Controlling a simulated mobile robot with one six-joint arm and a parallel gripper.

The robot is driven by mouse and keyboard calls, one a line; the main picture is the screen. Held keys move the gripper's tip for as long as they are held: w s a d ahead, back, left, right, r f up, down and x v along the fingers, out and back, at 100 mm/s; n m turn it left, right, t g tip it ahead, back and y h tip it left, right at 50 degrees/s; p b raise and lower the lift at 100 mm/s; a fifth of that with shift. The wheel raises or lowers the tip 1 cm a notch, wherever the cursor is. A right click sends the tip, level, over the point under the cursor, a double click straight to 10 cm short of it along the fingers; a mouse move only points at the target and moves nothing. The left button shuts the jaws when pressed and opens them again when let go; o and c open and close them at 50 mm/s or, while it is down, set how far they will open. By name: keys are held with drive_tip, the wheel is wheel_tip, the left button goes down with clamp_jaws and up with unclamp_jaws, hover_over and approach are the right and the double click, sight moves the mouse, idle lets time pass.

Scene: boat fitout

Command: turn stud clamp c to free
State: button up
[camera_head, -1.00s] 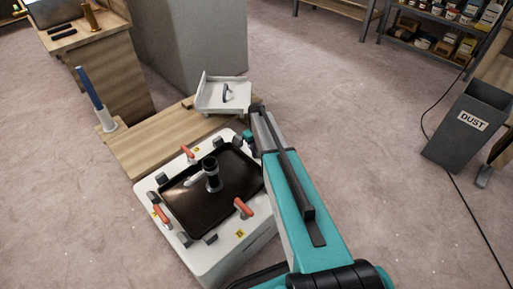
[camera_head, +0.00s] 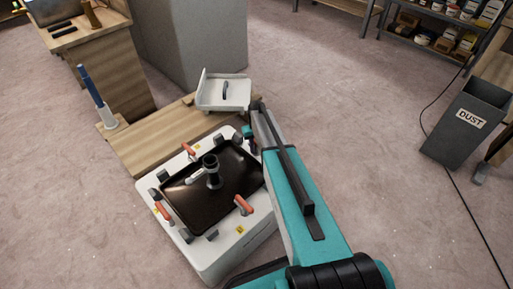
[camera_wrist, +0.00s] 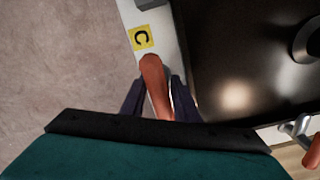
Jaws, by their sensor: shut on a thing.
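Stud clamp c's orange handle (camera_wrist: 155,85) lies between the dark fingers of my gripper (camera_wrist: 158,100) in the wrist view. The gripper is shut on it. A yellow label marked C (camera_wrist: 141,37) sits on the white rim just beyond the handle's tip. The clamp's base is hidden under the gripper. In the head view, my arm covers this clamp and the fingertips, at the right side of the white box (camera_head: 228,262). Other orange clamp handles show on the box: one at the back (camera_head: 188,151), one at the left (camera_head: 163,213), one at the front right (camera_head: 243,205).
A dark tray (camera_head: 205,215) with a black upright fitting (camera_head: 211,172) fills the box top. A wooden bench (camera_head: 150,145) and a white tray with a handle (camera_head: 236,106) stand behind. A grey DUST bin (camera_head: 455,145) is at the right, with open floor between.

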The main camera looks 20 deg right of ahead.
drive_tip(key=o, duration=0.9)
drive_tip(key=shift+c, duration=0.2)
wheel_tip(320, 180, up, 14)
drive_tip(key=shift+f+p, duration=0.1)
drive_tip(key=shift+p, duration=0.6)
drive_tip(key=shift+s, duration=0.1)
